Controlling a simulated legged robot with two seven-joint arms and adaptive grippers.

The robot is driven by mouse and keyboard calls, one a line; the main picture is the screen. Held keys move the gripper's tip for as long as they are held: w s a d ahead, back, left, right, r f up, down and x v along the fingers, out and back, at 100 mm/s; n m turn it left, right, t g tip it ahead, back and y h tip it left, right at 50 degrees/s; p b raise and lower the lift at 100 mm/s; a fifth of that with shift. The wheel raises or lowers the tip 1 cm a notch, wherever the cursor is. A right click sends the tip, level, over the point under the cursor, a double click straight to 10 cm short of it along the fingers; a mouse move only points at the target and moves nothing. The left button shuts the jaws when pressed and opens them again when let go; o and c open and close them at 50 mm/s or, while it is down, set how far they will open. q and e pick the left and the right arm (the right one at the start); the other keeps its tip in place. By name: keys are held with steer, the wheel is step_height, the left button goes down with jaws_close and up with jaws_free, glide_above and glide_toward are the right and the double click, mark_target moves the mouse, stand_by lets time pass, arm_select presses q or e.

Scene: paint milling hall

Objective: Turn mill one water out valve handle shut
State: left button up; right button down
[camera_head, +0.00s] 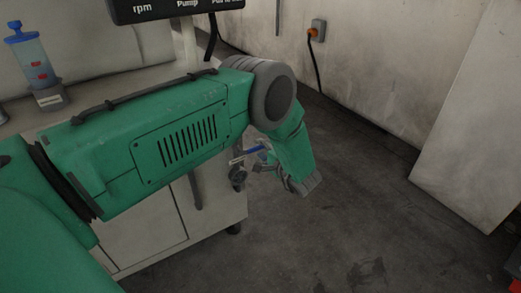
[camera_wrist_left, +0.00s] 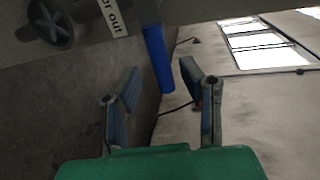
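The water out valve handle is a blue lever (camera_head: 246,155) on the side of the mill cabinet, partly hidden by my left arm in the head view. In the left wrist view the blue lever (camera_wrist_left: 157,58) hangs from the top, beside a white label (camera_wrist_left: 113,16) whose visible text ends in "r out". My left gripper (camera_wrist_left: 160,72) is open, with one finger on each side of the lever's free end in that picture. A gap shows on both sides; I cannot tell the depth. In the head view my left gripper (camera_head: 268,163) is small beside the lever. My right gripper is not in view.
A dark round knob (camera_wrist_left: 52,22) sits left of the label. The pale mill cabinet (camera_head: 150,238) stands below my arm. A display panel (camera_head: 175,8) and a clear blue-capped cylinder (camera_head: 33,68) are above. A pale block (camera_head: 475,120) stands right; the floor between is open.

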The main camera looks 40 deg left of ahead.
arm_select(q)
steer(key=v, duration=1.1)
steer(key=shift+d, duration=0.3)
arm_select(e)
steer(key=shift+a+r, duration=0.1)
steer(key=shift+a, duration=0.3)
arm_select(q)
steer(key=shift+s+d+r, duration=0.1)
steer(key=shift+d+r, duration=0.05)
steer(key=shift+d, duration=0.15)
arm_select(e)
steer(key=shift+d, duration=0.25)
